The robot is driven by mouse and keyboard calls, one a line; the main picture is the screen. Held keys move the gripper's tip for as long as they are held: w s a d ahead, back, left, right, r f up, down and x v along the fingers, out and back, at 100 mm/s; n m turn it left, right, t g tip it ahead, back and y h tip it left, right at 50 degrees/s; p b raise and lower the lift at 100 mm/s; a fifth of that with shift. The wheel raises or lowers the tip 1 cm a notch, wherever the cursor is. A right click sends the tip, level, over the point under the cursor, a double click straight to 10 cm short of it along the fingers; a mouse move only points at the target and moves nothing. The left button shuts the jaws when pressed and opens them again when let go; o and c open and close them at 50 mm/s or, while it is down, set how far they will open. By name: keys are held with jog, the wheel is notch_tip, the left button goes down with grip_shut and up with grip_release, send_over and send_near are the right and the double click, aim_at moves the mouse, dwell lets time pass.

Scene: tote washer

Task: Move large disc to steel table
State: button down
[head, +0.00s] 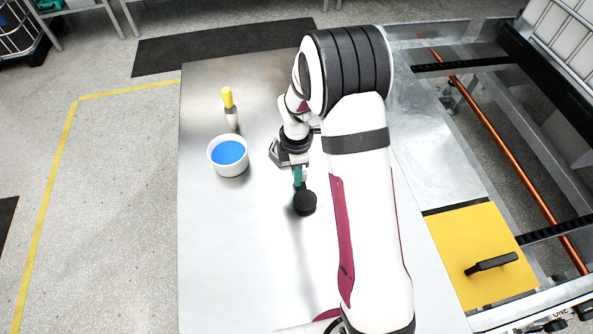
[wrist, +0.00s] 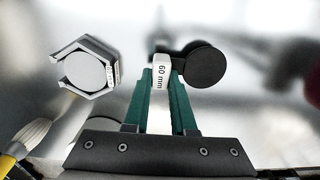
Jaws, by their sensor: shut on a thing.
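My gripper (head: 298,178) is over the steel table (head: 225,260), its green fingers shut. In the wrist view the fingers (wrist: 165,88) close on a pale strip marked "60 mm". A round black disc (wrist: 206,67) sits at the strip's right side, just beyond the fingertips. In the head view the black disc (head: 304,202) shows below the fingers, over the middle of the table. A dark shadow streak lies on the steel near it. I cannot tell whether the disc touches the table. My arm hides the table's right part.
A white tub with blue contents (head: 228,154) and a yellow-handled brush (head: 230,108) stand left of my gripper. A hexagonal metal piece with a grey round face (wrist: 85,72) is at left in the wrist view. A yellow plate (head: 475,250) lies right. The table's front left is clear.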

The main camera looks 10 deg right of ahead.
jog(key=shift+f, duration=0.1)
jog(key=shift+f, duration=0.55)
jog(key=shift+f, duration=0.15)
grip_release()
dwell(0.7)
dwell(0.3)
jog(key=shift+r, duration=4.5)
